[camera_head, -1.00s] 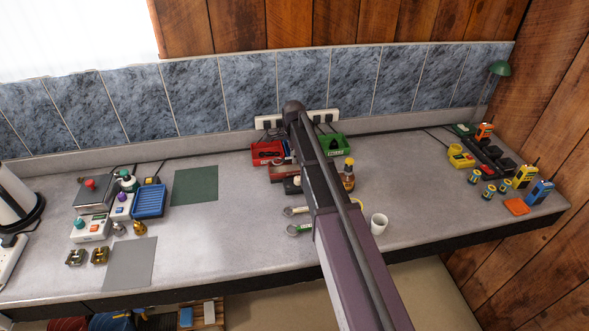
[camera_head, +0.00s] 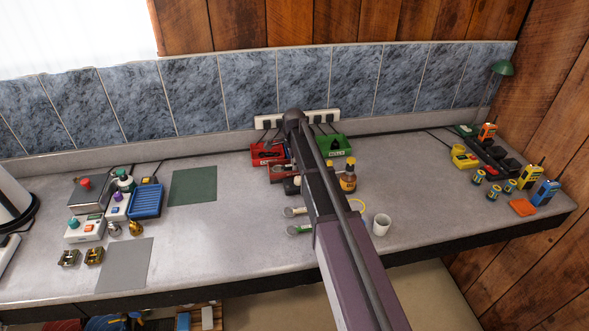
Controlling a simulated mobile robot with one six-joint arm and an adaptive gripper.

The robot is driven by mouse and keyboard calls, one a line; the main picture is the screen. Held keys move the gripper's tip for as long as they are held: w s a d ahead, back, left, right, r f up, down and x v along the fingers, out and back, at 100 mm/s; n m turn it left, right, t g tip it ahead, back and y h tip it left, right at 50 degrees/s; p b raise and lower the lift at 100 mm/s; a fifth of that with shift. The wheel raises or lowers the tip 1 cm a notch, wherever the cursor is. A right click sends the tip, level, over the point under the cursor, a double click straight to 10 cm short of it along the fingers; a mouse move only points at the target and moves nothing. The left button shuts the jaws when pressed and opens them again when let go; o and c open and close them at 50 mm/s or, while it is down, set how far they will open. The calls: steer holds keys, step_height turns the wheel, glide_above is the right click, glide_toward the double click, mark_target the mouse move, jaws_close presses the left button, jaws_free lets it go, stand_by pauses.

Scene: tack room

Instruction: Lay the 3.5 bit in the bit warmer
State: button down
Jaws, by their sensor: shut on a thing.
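My arm reaches over the middle of the counter and hides what lies directly under it, and my gripper is out of sight. No 3.5 bit can be made out for certain. Two small pieces with round ends lie left of the arm, one whitish (camera_head: 292,211) and one with green (camera_head: 299,230). A red tray (camera_head: 262,159) and a green tray (camera_head: 341,151) stand at the back near the sockets, both with dark contents. I cannot tell which thing is the bit warmer.
A brown bottle (camera_head: 348,180) and a white cup (camera_head: 381,225) stand right of my arm. A blue tray (camera_head: 146,202) and several small devices crowd the left. Radios and a charger strip (camera_head: 492,156) fill the right end. A green mat (camera_head: 194,186) and grey mat (camera_head: 124,265) are bare.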

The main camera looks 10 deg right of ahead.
steer(key=shift+f, duration=0.15)
steer(key=shift+f, duration=0.15)
steer(key=c, duration=0.8)
jaws_free()
steer(key=shift+r, duration=0.25)
step_height(320, 180, up, 12)
steer(key=p, duration=1.2)
steer(key=shift+f, duration=0.1)
